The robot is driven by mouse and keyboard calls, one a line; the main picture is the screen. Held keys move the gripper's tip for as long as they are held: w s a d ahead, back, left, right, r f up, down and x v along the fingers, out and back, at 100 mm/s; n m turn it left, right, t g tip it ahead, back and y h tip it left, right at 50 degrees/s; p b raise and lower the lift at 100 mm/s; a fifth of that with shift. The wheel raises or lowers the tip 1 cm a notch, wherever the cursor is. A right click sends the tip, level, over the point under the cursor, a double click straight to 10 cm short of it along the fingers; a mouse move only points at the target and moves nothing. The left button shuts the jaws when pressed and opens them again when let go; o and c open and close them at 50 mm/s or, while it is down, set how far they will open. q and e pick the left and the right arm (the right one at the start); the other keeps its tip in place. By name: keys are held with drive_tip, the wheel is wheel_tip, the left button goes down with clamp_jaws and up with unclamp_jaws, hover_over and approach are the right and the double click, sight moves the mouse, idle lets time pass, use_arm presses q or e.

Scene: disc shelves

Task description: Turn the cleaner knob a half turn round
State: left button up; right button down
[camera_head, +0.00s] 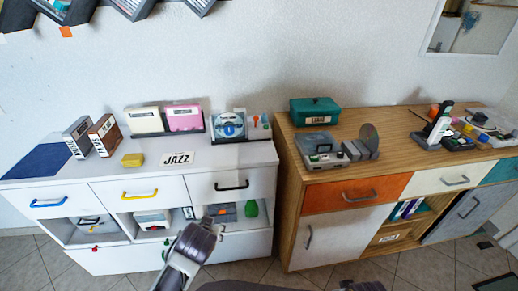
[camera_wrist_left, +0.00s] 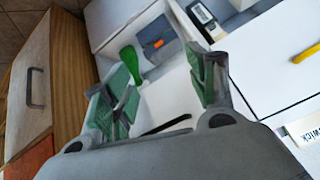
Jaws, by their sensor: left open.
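I cannot tell for certain which thing is the cleaner. A grey device with small controls (camera_head: 322,151) stands on the wooden cabinet, beside an upright grey disc (camera_head: 369,138). Another device with a blue-and-white disc (camera_head: 230,125) stands on the white cabinet. Any knob is too small to make out clearly. My left gripper (camera_head: 215,224) is low in front of the white cabinet, well below both devices. In the left wrist view its two fingers (camera_wrist_left: 160,88) are apart with nothing held, facing an open compartment. My right gripper does not show.
The white cabinet (camera_head: 225,156) has drawers with coloured handles above open compartments. A green bottle (camera_head: 251,208) stands in the right compartment and also shows in the wrist view (camera_wrist_left: 131,66). A teal box (camera_head: 314,110) sits on the wooden cabinet (camera_head: 288,165). A gap separates the cabinets.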

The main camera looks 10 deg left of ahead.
use_arm(q)
drive_tip(key=w+d+r+t+y, duration=0.1)
drive_tip(key=w+r+t+y, duration=0.1)
drive_tip(key=w+r+t, duration=0.5)
drive_tip(key=t, duration=0.3)
approach(229, 132)
drive_tip(key=shift+n+y, duration=0.3)
drive_tip(key=v, duration=0.5)
drive_tip(key=shift+s+d+r, duration=0.1)
drive_tip(key=shift+s+d, duration=0.05)
drive_tip(key=shift+d, duration=0.15)
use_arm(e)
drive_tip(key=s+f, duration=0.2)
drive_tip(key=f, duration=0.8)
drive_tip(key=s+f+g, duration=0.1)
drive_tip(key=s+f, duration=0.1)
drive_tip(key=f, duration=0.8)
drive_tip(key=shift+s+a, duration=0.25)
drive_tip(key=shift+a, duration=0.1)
use_arm(q)
drive_tip(key=shift+x, duration=6.1)
drive_tip(key=shift+w+a, duration=0.2)
drive_tip(key=shift+w, duration=0.35)
drive_tip(key=shift+w+a, duration=0.1)
drive_tip(key=shift+w, duration=0.15)
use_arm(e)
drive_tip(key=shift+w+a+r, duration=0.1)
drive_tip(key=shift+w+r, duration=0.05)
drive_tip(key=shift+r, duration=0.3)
